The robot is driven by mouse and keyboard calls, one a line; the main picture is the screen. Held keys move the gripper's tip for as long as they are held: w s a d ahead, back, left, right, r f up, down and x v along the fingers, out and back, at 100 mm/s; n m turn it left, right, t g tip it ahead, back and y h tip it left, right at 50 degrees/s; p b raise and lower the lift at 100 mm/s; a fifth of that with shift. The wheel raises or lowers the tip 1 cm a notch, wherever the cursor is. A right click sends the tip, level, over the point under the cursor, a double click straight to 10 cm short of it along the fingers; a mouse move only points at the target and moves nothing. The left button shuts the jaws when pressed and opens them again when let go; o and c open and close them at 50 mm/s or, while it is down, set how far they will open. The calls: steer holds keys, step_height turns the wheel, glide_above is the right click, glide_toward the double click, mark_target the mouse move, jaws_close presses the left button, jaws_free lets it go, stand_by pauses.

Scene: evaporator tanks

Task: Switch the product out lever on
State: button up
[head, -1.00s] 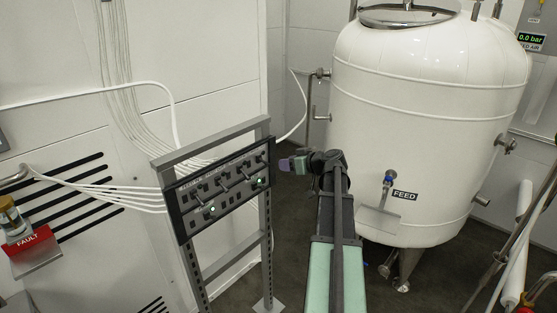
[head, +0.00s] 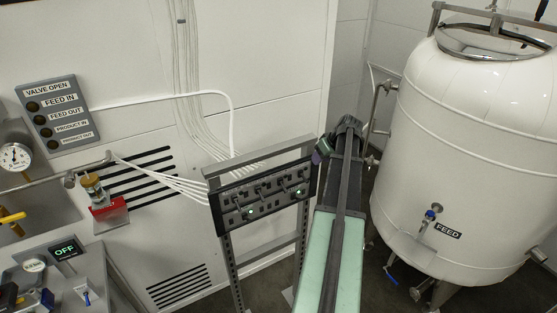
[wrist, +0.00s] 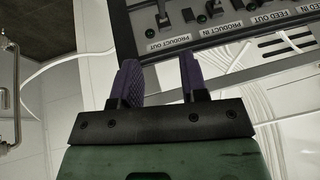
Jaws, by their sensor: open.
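The black switch panel (head: 218,212) stands on a grey frame and carries a row of small levers. The product out lever (wrist: 161,16) is at the panel's end in the wrist view, above its upside-down PRODUCT OUT label (wrist: 168,42). In the head view it is at the panel's right end, too small to read its position. My gripper (wrist: 160,80) is open and empty, its two purple fingers apart and pointing towards the panel edge. It also shows in the head view (head: 321,151), by the panel's upper right corner. I cannot tell whether it touches the panel.
The white FEED tank (head: 440,150) stands to the right. White cables (head: 232,125) run behind the panel.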

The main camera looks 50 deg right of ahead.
mark_target(306, 179)
steer(key=shift+m+g, duration=0.3)
steer(key=b+x, duration=0.6)
steer(key=x, duration=0.1)
steer(key=s+b+x, duration=0.1)
steer(key=b+x, duration=0.3)
steer(key=shift+w+a+f, duration=0.15)
steer(key=shift+a+f, duration=0.25)
steer(key=shift+f, duration=0.05)
steer(key=shift+r, duration=0.1)
jaws_close()
steer(key=shift+w+r, duration=0.1)
steer(key=shift+r, duration=0.05)
